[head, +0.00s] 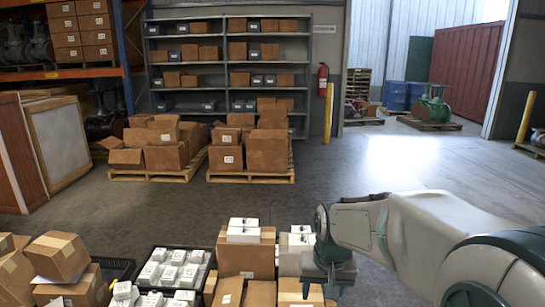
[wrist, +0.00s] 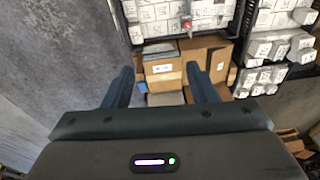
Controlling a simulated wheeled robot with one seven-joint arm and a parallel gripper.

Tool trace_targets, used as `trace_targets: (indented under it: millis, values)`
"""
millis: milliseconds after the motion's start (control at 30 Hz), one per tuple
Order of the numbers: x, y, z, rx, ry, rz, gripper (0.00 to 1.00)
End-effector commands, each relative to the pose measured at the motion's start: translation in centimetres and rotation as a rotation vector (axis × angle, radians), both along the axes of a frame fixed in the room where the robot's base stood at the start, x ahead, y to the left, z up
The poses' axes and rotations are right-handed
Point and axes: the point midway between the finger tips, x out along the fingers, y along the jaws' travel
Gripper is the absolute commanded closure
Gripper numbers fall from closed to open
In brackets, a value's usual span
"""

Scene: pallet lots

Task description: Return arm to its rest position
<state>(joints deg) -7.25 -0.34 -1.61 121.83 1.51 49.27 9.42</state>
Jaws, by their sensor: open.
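My arm (head: 430,225) reaches in from the right in the head view, its wrist end over the near boxes. My gripper (wrist: 160,85) shows in the wrist view with two dark fingers spread apart and nothing between them. Below and beyond the fingers are cardboard boxes (wrist: 165,68). In the head view the fingertips are hidden behind the wrist and cannot be made out. Small white boxes (head: 243,230) sit on a brown carton (head: 246,258) just left of the wrist.
A black crate (head: 145,267) of white boxes and more cartons (head: 55,257) stand at the near left. Two pallets of boxes (head: 265,150) stand before grey shelving (head: 228,65). A yellow post (head: 328,115) stands right of them. The middle floor (head: 370,165) is clear.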

Motion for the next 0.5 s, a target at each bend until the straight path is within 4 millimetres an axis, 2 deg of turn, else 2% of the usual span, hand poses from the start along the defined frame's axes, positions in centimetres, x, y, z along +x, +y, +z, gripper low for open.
trace_targets:
  millis: [33, 200, 333, 500]
  values:
    - [-1.7, -0.7, 2.9, -0.002, -0.014, 0.002, 0.48]
    - [-7.2, -2.4, 7.5, -0.017, -0.048, 0.024, 0.48]
    - [-10.9, -3.3, 9.7, -0.032, -0.07, 0.04, 0.48]
    - [-14.0, -4.0, 10.9, -0.046, -0.085, 0.052, 0.48]
